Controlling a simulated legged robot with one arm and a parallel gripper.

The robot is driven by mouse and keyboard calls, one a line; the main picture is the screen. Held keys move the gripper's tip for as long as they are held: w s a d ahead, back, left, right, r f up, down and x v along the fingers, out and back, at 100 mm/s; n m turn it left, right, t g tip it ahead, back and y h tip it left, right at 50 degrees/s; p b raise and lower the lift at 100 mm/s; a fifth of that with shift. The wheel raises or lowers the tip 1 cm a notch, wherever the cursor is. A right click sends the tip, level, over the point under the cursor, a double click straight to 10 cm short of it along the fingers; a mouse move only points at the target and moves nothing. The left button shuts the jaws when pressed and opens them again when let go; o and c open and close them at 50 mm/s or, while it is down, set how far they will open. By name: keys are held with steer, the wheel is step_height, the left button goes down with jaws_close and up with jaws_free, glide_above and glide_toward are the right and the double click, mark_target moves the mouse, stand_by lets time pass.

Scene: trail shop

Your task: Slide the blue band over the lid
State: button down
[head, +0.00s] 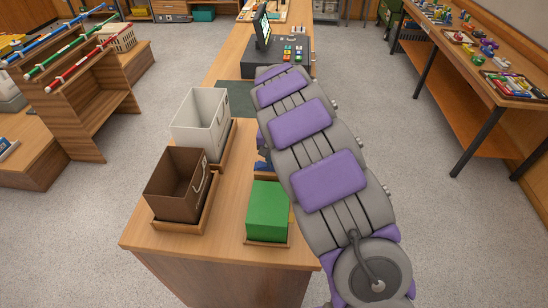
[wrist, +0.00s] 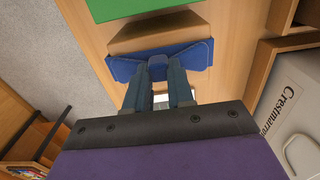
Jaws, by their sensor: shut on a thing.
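The blue band (wrist: 193,57) spreads to both sides of my gripper's fingertips (wrist: 158,72) in the wrist view. My gripper is shut on a blue middle part of it. A tan piece (wrist: 160,36) lies just beyond the band, and a green surface (wrist: 135,8) beyond that. A green box (head: 268,210) sits in a wooden tray (head: 268,244) on the counter in the head view; whether its top is the lid I cannot tell. A bit of blue (head: 262,166) shows beside my arm behind the green box. My arm hides the gripper there.
A white bin (head: 201,118) and a brown bin (head: 176,186) stand in wooden trays left of the green box. The white bin's lettered side (wrist: 287,100) is close on the right in the wrist view. A register (head: 270,57) stands farther back.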

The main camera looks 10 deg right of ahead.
mark_target(268, 203)
steer(key=s+a, duration=0.1)
steer(key=s, duration=0.3)
steer(key=s+a, duration=0.2)
steer(key=s, duration=0.2)
steer(key=s+a, duration=0.1)
steer(key=s, duration=0.3)
steer(key=shift+s+a+r, duration=0.1)
steer(key=shift+s+a, duration=0.1)
steer(key=shift+a, duration=0.1)
steer(key=shift+s, duration=0.25)
steer(key=c, duration=1)
jaws_free()
steer(key=shift+s+a, duration=0.1)
steer(key=shift+s, duration=0.05)
steer(key=shift+o, duration=0.2)
steer(key=shift+r, duration=0.1)
step_height(268, 203, up, 17)
steer(key=p, duration=0.3)
steer(key=shift+w, duration=0.2)
steer(key=shift+s, duration=0.1)
